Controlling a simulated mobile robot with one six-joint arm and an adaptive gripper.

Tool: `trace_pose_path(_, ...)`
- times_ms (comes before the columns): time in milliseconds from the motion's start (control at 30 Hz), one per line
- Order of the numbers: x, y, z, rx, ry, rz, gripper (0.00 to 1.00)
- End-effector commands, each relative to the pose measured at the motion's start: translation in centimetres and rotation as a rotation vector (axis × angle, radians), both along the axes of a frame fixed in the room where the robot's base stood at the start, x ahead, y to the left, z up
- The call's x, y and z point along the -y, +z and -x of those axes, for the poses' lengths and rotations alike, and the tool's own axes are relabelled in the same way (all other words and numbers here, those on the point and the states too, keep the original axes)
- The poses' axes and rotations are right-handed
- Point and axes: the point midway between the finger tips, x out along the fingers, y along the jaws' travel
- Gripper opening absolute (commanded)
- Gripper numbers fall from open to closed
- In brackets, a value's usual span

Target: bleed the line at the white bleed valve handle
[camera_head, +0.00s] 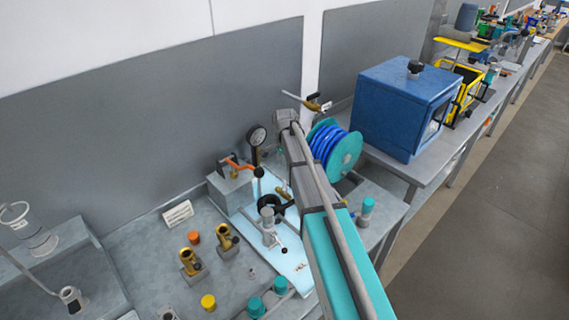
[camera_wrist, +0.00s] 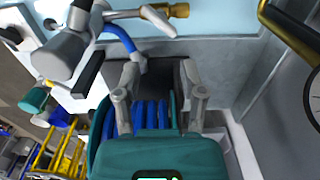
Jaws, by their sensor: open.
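The bleed valve is a small brass fitting (camera_head: 314,106) by the back wall panel, above the hose reel in the head view. A thin pale handle (camera_head: 292,97) sticks out to its left. In the wrist view a brass fitting (camera_wrist: 178,11) shows at the top, with a pale lever (camera_wrist: 157,20) at its left end, which looks like the same handle. My gripper (camera_wrist: 160,105) is open, its two fingers apart with nothing gripped. The lever lies beyond the fingertips, apart from them. In the head view my arm hides most of the gripper.
A teal reel of blue hose (camera_head: 338,147) stands close right of my arm. A blue box (camera_head: 402,100) is farther right. A pressure gauge (camera_head: 257,135) and an orange lever (camera_head: 234,162) stand to the left. A grey cylindrical body (camera_wrist: 66,48) is at the wrist view's upper left.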

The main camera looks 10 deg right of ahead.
Motion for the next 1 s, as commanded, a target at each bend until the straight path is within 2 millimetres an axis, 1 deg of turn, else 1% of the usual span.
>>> trace_pose_path(33, 0.0, 0.9, 0.0, 0.0, 0.0, 0.0, 0.53)
trace_pose_path(333, 0.0, 3.3, 0.0, 0.0, 0.0, 0.0, 0.53)
trace_pose_path(367, 0.0, 2.7, 0.9, 0.0, 0.02, 0.0, 0.53)
trace_pose_path(400, -0.1, 2.4, 1.6, 0.0, 0.044, 0.0, 0.53)
trace_pose_path(1000, -0.5, 1.1, 9.9, 0.0, 0.377, 0.0, 0.53)
